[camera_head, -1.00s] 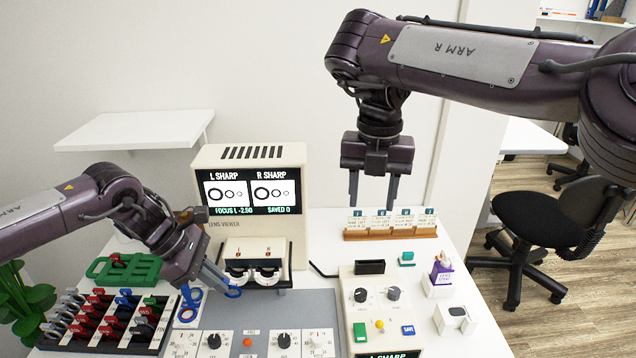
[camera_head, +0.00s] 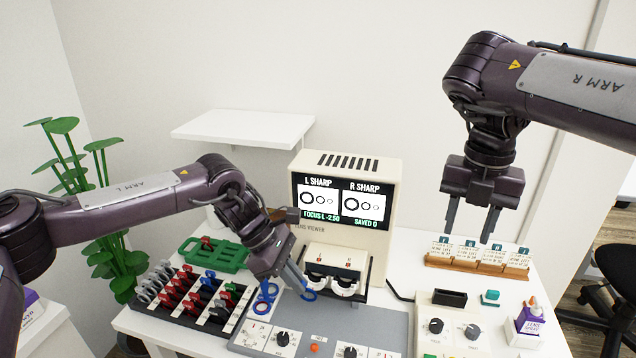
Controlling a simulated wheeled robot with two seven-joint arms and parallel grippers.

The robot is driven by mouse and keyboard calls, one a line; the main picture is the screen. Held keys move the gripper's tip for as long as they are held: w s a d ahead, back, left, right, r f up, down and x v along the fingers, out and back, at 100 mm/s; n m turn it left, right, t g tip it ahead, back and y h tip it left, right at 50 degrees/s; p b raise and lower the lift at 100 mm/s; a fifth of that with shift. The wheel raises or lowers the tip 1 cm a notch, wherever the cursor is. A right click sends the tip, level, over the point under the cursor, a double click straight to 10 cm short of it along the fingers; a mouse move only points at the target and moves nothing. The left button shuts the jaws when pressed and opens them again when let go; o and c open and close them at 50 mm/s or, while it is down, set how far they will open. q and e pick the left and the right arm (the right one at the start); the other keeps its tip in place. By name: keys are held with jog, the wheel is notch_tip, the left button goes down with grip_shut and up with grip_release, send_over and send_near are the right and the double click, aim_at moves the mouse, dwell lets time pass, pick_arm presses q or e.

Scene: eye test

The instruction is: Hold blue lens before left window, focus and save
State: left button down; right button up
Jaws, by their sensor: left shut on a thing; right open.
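My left gripper (camera_head: 296,281) is shut on a blue lens (camera_head: 309,294), a small blue ring at its fingertips. It is low, just left of the white front unit (camera_head: 336,262) with two round windows, and the lens appears in front of and below the left window (camera_head: 317,282); whether they line up I cannot tell. The lens viewer (camera_head: 392,190) screen (camera_head: 342,203) reads L SHARP, R SHARP, FOCUS L -2.50 and SAVED 0. My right gripper (camera_head: 467,236) is open and empty, raised above the card rack.
A black rack of coloured lenses (camera_head: 190,296) and a green tray (camera_head: 222,256) are at left. A grey panel with knobs (camera_head: 330,318) is in front.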

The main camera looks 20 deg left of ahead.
grip_shut()
dwell(1.5)
